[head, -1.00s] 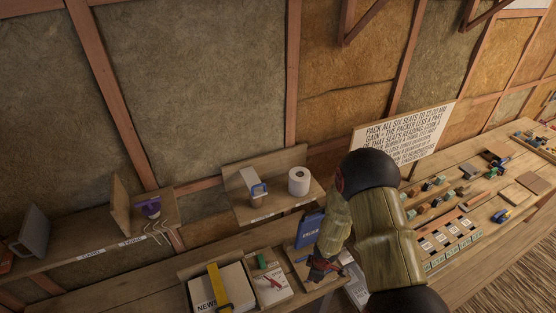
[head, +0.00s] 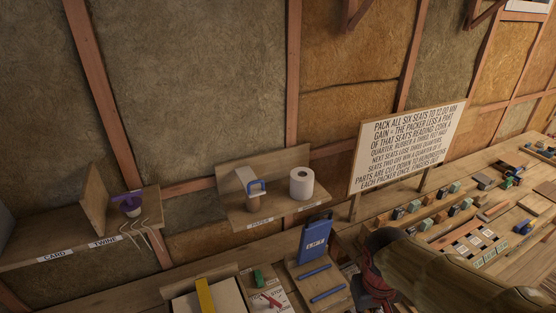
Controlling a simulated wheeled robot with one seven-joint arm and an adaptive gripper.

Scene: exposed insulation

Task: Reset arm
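My arm (head: 450,275) reaches in from the lower right in the head view, a thick wood-toned link with a dark joint (head: 390,240) at its left end. A dark red part of the arm hangs below that joint at the bottom edge. My gripper's fingertips are not in view, so I cannot see whether it holds anything. The arm covers part of the bench just right of the blue board marked LIFT (head: 314,241).
A wall shelf (head: 238,216) bears a tape dispenser (head: 250,184) and a white roll (head: 301,183). A left shelf (head: 75,252) holds purple-topped twine (head: 131,204). A sign (head: 408,142) stands behind the right bench, which carries several small blocks (head: 428,199). A yellow bar (head: 205,297) lies front left.

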